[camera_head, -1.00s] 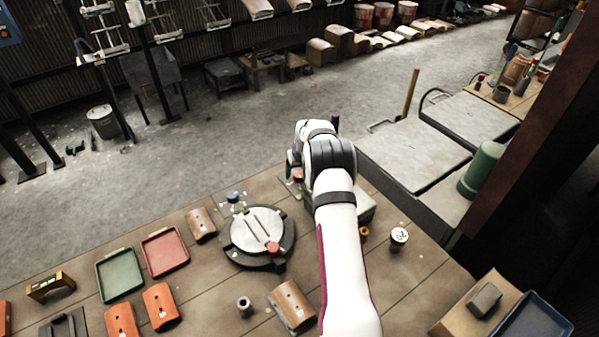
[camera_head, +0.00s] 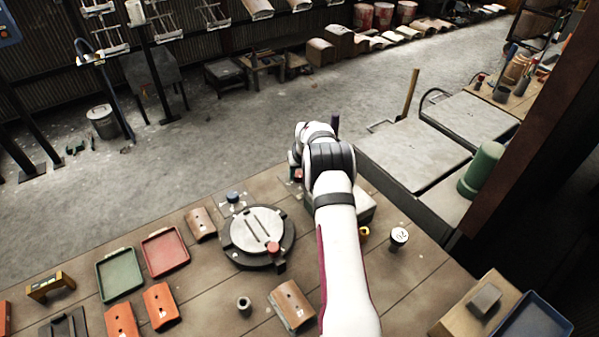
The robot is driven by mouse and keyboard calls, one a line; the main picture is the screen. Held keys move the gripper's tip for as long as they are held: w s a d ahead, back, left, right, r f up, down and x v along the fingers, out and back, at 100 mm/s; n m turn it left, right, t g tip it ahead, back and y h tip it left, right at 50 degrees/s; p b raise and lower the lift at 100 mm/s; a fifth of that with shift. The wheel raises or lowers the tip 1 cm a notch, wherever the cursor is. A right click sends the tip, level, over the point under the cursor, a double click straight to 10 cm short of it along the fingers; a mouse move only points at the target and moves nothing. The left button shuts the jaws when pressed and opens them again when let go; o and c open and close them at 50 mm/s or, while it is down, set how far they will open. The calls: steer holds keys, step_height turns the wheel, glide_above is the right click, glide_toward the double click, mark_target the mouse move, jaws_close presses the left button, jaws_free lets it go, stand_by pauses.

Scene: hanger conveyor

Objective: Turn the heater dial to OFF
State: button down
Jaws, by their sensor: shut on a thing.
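My arm reaches up the middle of the view, and its wrist bends over the far side of the workbench. My gripper (camera_head: 294,167) shows only in part, at the left of the wrist, pointing down. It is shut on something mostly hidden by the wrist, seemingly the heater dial. A small red patch (camera_head: 298,174) shows beside it.
A white-topped canister (camera_head: 399,236) and a small yellow ring (camera_head: 364,232) stand to the right. Trays and curved tiles cover the left of the bench (camera_head: 210,270).

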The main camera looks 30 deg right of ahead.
steer(key=shift+n, duration=0.3)
steer(key=n+y, duration=0.2)
steer(key=n, duration=0.2)
steer(key=shift+d, duration=0.2)
steer(key=shift+n+y, duration=0.7)
steer(key=shift+n, duration=1.4)
steer(key=shift+c, duration=2.1)
jaws_free()
steer(key=v, duration=1.5)
steer(key=shift+d+r, duration=0.2)
steer(key=shift+r, duration=0.25)
